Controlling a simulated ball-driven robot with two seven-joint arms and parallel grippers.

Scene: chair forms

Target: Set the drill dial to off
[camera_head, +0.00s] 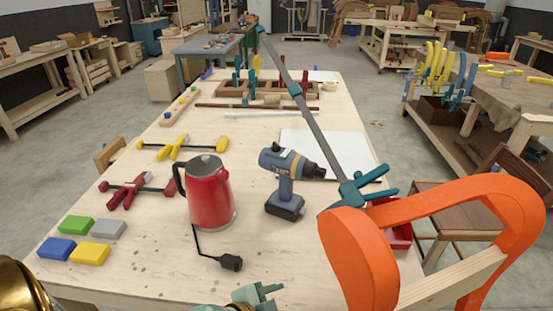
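The drill (284,184) is blue-grey with a black chuck pointing right. It stands upright on its dark battery base near the middle of the table, just right of the red kettle. Its dial is too small to make out, and I cannot tell its setting. My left gripper (274,295) is at the bottom edge, below and in front of the drill and apart from it. Its teal fingers show a gap with nothing between them. The rest of it is cut off by the frame. My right gripper is not in view.
The red kettle (208,192) and its black plug (231,263) are left of the drill. A large orange form (362,258) and a long bar clamp (318,127) crowd the right. Coloured blocks (89,253) lie front left. Bare tabletop (290,245) lies before the drill.

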